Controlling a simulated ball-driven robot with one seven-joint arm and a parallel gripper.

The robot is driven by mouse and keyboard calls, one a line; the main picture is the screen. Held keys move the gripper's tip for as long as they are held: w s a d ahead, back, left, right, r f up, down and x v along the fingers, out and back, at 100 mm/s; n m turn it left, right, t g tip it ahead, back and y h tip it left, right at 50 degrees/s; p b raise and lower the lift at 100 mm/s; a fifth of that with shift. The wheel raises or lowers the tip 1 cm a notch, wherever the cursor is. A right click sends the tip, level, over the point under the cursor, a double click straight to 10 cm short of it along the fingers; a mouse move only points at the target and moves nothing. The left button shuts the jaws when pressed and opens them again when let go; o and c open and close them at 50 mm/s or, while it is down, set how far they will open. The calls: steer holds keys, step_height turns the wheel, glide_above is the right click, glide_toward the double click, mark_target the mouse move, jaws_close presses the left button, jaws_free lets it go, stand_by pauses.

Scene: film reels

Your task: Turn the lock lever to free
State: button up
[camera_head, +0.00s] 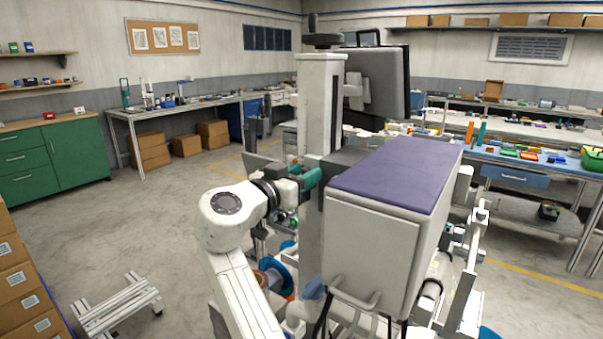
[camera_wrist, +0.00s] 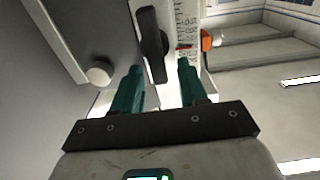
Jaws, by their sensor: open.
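In the wrist view a dark elongated lever (camera_wrist: 151,42), which looks like the lock lever, stands upright on the face of a machine. My gripper (camera_wrist: 160,68) is open, with its two green fingers on either side of the lever's lower end. I cannot tell whether the fingers touch it. In the head view my gripper (camera_head: 312,178) is beside the white column (camera_head: 318,110) of the machine. The lever is hidden there.
A pale round knob (camera_wrist: 99,73) is left of the lever, and a scale with a red mark (camera_wrist: 184,47) and an orange part (camera_wrist: 207,40) are right of it. A large box with a purple top (camera_head: 395,172) stands close right of my arm. Open floor (camera_head: 150,215) lies to the left.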

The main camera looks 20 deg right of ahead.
jaws_close()
stand_by(0.3)
steer(key=shift+n, duration=0.3)
steer(key=shift+w+a+f+n+p, duration=0.3)
steer(key=shift+w+f+n+p, duration=0.15)
steer(key=shift+n, duration=2.4)
steer(key=shift+w+a+f+n+p, duration=0.3)
steer(key=shift+f+n+p, duration=0.15)
steer(key=shift+n, duration=2.45)
steer(key=shift+w+a+f+n+p, duration=0.35)
steer(key=shift+w+f+n, duration=0.1)
steer(key=shift+n, duration=2.4)
steer(key=shift+f, duration=0.1)
